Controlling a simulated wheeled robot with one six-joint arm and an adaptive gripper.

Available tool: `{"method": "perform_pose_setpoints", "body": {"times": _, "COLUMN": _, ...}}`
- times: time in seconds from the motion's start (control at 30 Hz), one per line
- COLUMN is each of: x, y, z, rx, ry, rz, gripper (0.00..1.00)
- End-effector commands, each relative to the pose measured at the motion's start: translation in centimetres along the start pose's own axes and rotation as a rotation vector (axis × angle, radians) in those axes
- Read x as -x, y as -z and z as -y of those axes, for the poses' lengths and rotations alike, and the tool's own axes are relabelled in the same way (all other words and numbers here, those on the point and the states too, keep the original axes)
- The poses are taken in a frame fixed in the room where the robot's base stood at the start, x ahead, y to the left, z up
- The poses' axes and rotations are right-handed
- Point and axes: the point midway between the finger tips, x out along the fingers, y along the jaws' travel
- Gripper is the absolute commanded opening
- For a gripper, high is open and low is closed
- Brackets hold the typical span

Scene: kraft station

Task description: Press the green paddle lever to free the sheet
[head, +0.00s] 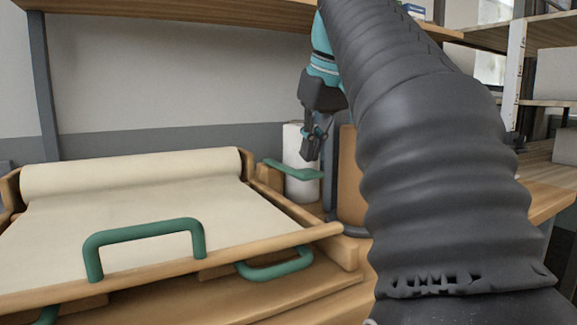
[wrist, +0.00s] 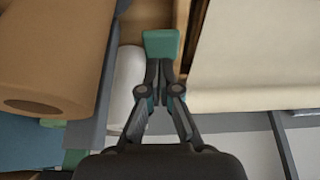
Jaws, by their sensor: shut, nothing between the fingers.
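The green paddle lever (head: 290,169) sticks out to the right from a wooden block beside the paper roll; its flat end also shows in the wrist view (wrist: 161,42). The cream sheet (head: 150,212) lies over the wooden bed, running from a thick roll (head: 130,172) at the back; part of it shows in the wrist view (wrist: 250,60). My gripper (head: 311,158) is shut and empty, its fingers pointing down close to the paddle's right end. In the wrist view its tips (wrist: 160,68) overlap the paddle's near edge. I cannot tell whether they touch it.
A green bar handle (head: 145,234) stands on the front wooden bar (head: 230,259), with another green handle (head: 276,266) to its right. A white roll (head: 295,139) stands behind the paddle, and a brown roll (head: 350,178) stands to its right. A shelf (head: 180,18) hangs above.

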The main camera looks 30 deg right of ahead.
Motion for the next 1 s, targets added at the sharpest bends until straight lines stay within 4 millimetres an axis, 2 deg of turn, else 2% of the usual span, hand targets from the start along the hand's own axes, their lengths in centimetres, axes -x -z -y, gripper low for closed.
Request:
{"method": "perform_pose_setpoints", "body": {"times": 0.53, "x": -0.1, "y": 0.0, "z": 0.0, "rx": 0.0, "ry": 0.0, "rz": 0.0, "gripper": 0.0}}
{"method": "perform_pose_setpoints", "body": {"times": 1.0, "x": -1.2, "y": -0.5, "z": 0.0, "rx": 0.0, "ry": 0.0, "rz": 0.0, "gripper": 0.0}}
